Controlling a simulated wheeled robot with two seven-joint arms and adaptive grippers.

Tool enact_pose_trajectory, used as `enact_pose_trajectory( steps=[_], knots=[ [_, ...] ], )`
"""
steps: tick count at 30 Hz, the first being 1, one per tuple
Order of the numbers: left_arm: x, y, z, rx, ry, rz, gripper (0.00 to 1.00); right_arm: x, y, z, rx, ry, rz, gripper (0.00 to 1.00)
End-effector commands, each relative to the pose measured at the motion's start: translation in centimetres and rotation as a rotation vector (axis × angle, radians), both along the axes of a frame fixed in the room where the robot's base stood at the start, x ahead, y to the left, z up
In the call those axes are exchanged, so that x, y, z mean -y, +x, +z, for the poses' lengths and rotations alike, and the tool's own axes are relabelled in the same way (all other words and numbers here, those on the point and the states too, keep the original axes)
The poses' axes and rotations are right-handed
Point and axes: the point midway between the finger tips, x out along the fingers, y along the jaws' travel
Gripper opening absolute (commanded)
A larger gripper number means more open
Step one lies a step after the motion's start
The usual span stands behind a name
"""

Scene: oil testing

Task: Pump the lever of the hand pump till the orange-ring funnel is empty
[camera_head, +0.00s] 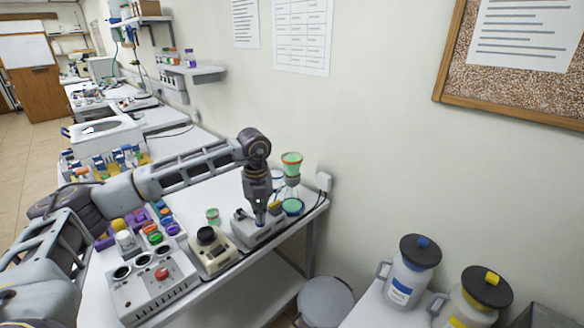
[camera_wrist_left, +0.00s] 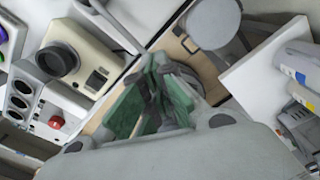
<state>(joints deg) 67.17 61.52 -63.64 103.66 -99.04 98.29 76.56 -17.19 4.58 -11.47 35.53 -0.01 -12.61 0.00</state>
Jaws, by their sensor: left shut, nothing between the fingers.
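The orange-ring funnel (camera_head: 291,159) stands at the far right end of the bench in the head view, with green liquid in it. Below it is a glass vessel (camera_head: 292,206) with green liquid. A grey device, seemingly the hand pump (camera_head: 246,231), sits in front of them, partly covered by my left gripper (camera_head: 261,219). My left gripper points down over it, shut and empty; contact cannot be told. The wrist view shows its green-padded fingers (camera_wrist_left: 151,100) and a grey bar (camera_wrist_left: 118,25), perhaps the lever, apart from them. My right gripper is not in view.
A beige device (camera_head: 211,252) and a grey box with a red button (camera_head: 161,274) stand left of the pump. A small green-filled beaker (camera_head: 213,216) stands behind them. A round stool (camera_head: 325,301) and capped jugs (camera_head: 411,270) are beyond the bench's right edge.

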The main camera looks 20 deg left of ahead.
Motion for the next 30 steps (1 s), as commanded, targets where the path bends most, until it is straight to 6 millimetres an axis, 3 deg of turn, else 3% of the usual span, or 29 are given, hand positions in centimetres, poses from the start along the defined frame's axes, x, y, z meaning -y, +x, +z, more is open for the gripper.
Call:
enact_pose_trajectory(
  steps=[13,30],
  knots=[
    [0.3,-0.2,-1.5,-0.002,0.0,-0.001,0.0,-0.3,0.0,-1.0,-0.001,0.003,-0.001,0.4],
    [0.4,-0.2,-1.9,-0.001,0.0,0.0,0.0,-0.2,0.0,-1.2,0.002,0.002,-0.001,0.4]
  ],
)
